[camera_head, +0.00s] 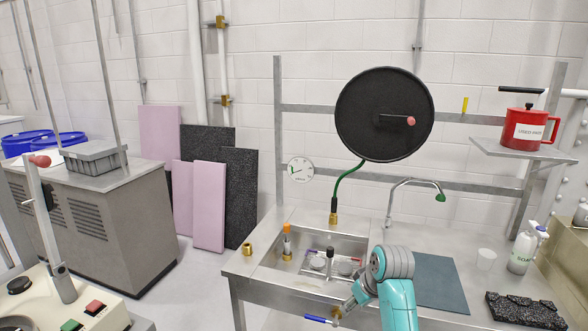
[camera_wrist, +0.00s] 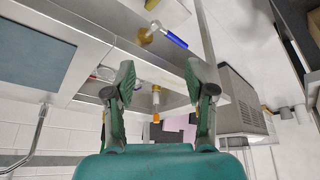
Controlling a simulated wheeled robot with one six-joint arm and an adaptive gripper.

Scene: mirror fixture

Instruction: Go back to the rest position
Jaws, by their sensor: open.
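My gripper (camera_wrist: 160,72) is open, with its two green fingers apart and nothing between them in the wrist view. In the head view my gripper (camera_head: 350,302) is at the front edge of the sink counter (camera_head: 445,315), partly hidden by my teal wrist. A brass valve with a blue handle (camera_head: 318,319) is on the counter's front, close to my gripper. In the wrist view the blue-handled valve (camera_wrist: 174,39) shows beyond the fingertips, apart from them.
The sink (camera_head: 285,265) holds an orange-topped brass fitting (camera_head: 287,243) and other small parts. A faucet (camera_head: 412,184), blue-grey mat (camera_head: 440,283), white cup (camera_head: 486,260) and soap bottle (camera_head: 522,252) are to the right. A black reel (camera_head: 365,115) hangs behind. Floor shows at left.

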